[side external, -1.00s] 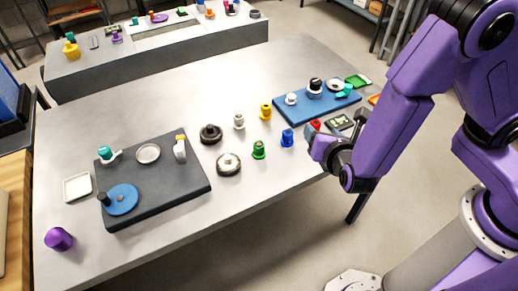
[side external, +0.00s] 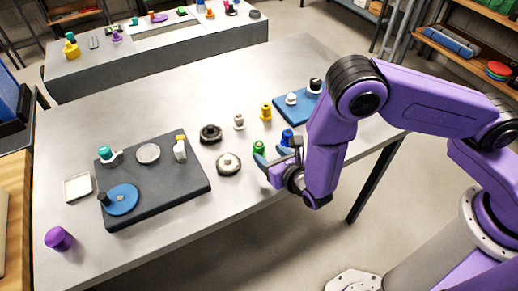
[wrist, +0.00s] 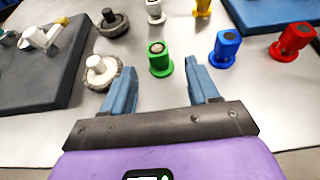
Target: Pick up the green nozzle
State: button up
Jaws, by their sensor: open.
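The green nozzle (side external: 259,149) stands upright on the grey table, and it also shows in the wrist view (wrist: 160,59) with a round flange at its base. My gripper (side external: 273,158) is low over the front part of the table, close to the nozzle. In the wrist view the two blue fingers of my gripper (wrist: 162,82) are spread apart and empty. The nozzle is just beyond the fingertips, roughly centred between them. I cannot tell the exact height of the fingers above the table.
A blue nozzle (wrist: 225,48) and a red nozzle (wrist: 292,42) stand to the right. A round brush with a white hub (wrist: 102,71) lies to the left, near a dark board (side external: 150,190). A yellow nozzle (side external: 266,111) and a white nozzle (side external: 239,121) stand behind.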

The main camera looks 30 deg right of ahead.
aim_at(256, 145)
jog(key=shift+x, duration=4.4)
jog(key=shift+a, duration=0.1)
jog(key=shift+c, duration=0.3)
jog(key=c, duration=1)
